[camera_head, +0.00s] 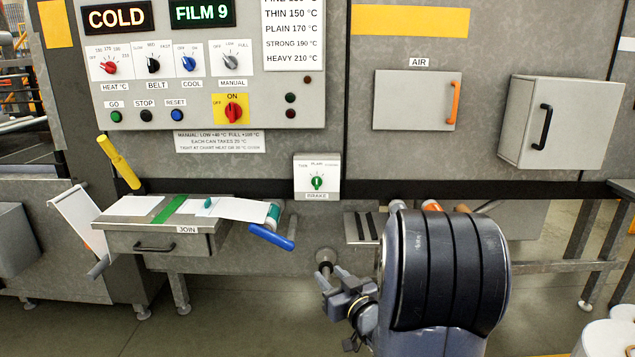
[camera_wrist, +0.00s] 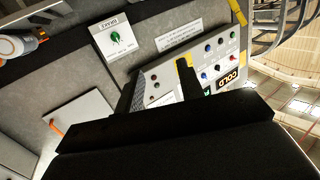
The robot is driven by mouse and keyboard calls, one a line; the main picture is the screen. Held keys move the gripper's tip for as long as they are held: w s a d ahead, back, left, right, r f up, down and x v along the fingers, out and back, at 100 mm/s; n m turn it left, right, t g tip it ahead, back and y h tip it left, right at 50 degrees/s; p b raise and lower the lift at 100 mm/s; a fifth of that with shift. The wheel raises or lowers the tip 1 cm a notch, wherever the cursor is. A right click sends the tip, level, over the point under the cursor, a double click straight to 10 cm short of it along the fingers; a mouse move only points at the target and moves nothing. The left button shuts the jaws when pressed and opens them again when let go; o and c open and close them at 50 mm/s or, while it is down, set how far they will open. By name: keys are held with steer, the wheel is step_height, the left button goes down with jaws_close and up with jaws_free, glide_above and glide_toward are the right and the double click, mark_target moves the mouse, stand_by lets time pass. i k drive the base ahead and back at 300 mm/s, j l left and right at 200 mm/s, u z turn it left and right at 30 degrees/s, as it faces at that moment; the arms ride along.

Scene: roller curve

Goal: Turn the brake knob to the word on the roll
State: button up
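The brake knob (camera_head: 317,182) is green and sits on a white box labelled BRAKE, below the control panel. THIN, PLAIN and a third, hard-to-read word are printed above it. Its pale pointer looks roughly upright, towards PLAIN. It also shows in the wrist view (camera_wrist: 115,38), upper left of centre. My gripper (camera_head: 333,278) is below the knob and apart from it. In the wrist view its two dark fingers (camera_wrist: 161,85) stand apart with nothing between them.
The control panel (camera_head: 200,90) with knobs and buttons is at upper left. The JOIN table (camera_head: 157,243) and a blue handle (camera_head: 272,237) stand left of my gripper. A grey box with a black handle (camera_head: 543,127) juts out at right. White rolls (camera_head: 605,340) stand at lower right.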

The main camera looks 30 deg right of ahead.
mark_target(316, 181)
steer(key=i+j+z, duration=0.35)
steer(key=i, duration=0.25)
steer(key=i+j+z, duration=0.3)
steer(key=i, duration=0.25)
steer(key=i+j+z, duration=0.35)
steer(key=i+j, duration=0.15)
